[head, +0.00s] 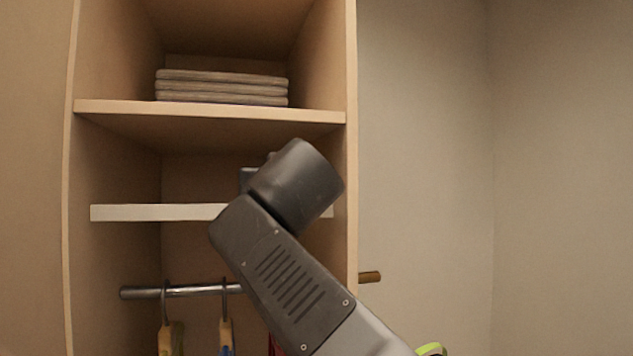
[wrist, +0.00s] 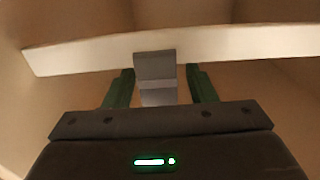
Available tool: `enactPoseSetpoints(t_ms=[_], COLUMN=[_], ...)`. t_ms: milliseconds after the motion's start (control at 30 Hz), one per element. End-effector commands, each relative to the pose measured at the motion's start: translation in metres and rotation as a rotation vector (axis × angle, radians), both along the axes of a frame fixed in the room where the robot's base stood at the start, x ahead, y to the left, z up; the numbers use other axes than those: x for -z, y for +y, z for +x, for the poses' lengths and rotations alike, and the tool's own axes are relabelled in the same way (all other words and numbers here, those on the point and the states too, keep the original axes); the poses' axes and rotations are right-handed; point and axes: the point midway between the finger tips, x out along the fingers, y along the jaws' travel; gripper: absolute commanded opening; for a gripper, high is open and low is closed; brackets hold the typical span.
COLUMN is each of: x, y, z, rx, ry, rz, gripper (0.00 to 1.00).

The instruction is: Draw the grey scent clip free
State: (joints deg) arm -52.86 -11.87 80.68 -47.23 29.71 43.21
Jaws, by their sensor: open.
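The grey scent clip (wrist: 156,68) sits on the front edge of a pale narrow shelf (wrist: 235,43) in the wrist view, with its lower part hanging below the board. My gripper (wrist: 160,84) is open, with one green finger on each side of the clip's lower part. Small gaps seem to show between the fingers and the clip; contact cannot be told. In the head view my arm covers the gripper and most of the clip; the pale shelf (head: 150,213) shows on both sides of the arm.
An upper wooden shelf (head: 210,111) holds a stack of folded or flat items (head: 221,87). Below the pale shelf runs a metal rail (head: 190,291) with hangers (head: 165,302). The wardrobe's right side panel (head: 351,150) stands close beside my arm. Open wall lies to the right.

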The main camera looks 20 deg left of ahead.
Motion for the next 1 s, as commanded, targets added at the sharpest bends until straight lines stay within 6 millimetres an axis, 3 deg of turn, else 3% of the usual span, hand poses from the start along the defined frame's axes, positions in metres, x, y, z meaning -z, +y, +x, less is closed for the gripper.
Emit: enactPoseSetpoints(t_ms=[233,467,500,533,633,1000], x=[0.0003,0.0003,0.0002,0.0003,0.0002,-0.0026], y=[0.0003,0.0003,0.0003,0.0003,0.0002,0.0003], z=[0.0005,0.0004,0.0004,0.0004,0.0003,0.0003], rx=[0.0,0.0,0.0,0.0,0.0,0.0], ry=[0.0,0.0,0.0,0.0,0.0,0.0], rz=[0.0,0.0,0.0,0.0,0.0,0.0], gripper=[0.49,0.04,0.04,0.18,0.0,0.0])
